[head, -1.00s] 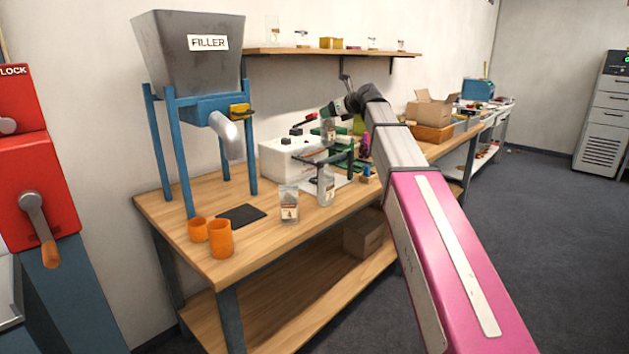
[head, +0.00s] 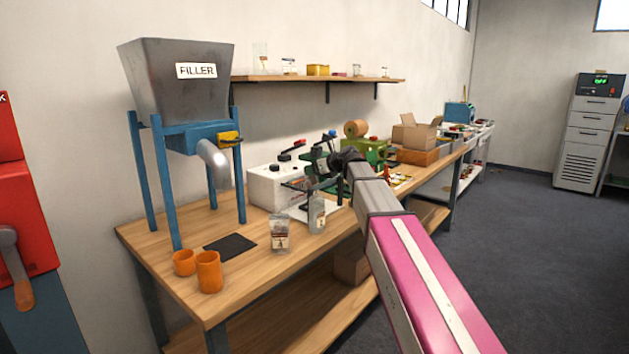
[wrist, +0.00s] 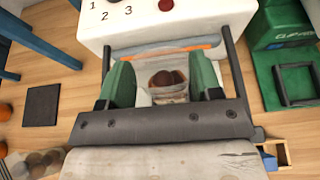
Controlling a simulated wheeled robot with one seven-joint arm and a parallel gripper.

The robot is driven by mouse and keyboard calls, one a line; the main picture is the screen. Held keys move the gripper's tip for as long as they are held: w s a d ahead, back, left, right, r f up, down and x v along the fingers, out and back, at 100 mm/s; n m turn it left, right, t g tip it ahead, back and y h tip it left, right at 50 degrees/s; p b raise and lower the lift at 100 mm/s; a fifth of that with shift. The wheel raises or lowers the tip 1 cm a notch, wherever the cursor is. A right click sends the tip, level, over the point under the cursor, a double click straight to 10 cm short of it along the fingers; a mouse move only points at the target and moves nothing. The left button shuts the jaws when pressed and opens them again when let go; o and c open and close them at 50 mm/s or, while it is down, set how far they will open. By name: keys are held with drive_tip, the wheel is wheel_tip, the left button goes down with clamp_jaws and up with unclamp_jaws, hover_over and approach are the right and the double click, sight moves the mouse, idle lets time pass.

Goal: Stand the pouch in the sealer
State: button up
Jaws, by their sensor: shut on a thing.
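My gripper (head: 321,164) is over the sealer, and its green fingers (wrist: 162,82) show in the wrist view. They are shut on a clear pouch (wrist: 168,92) with brown chestnuts in it. The sealer (head: 272,187) is a white box with a dark bar frame at its front; its numbered top and orange strip (wrist: 166,51) show in the wrist view. The pouch is in front of the strip, between the frame's side arms as seen from above. The dark cross bar (wrist: 160,124) hides part of the view, and I cannot tell whether the pouch's base touches the sealer.
Two clear pouches (head: 280,235) (head: 317,216) stand on the bench in front of the sealer. A green clip machine (wrist: 285,40) stands close on the sealer's right.

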sight(316, 177)
drive_tip(key=shift+f, duration=2)
drive_tip(key=o, duration=1.2)
drive_tip(key=shift+f, duration=0.1)
drive_tip(key=shift+s+d+r, duration=0.2)
drive_tip(key=shift+r, duration=0.1)
drive_tip(key=v, duration=1.1)
drive_tip(key=shift+d+r, duration=0.15)
drive_tip(key=shift+r, duration=0.15)
drive_tip(key=shift+s, duration=0.1)
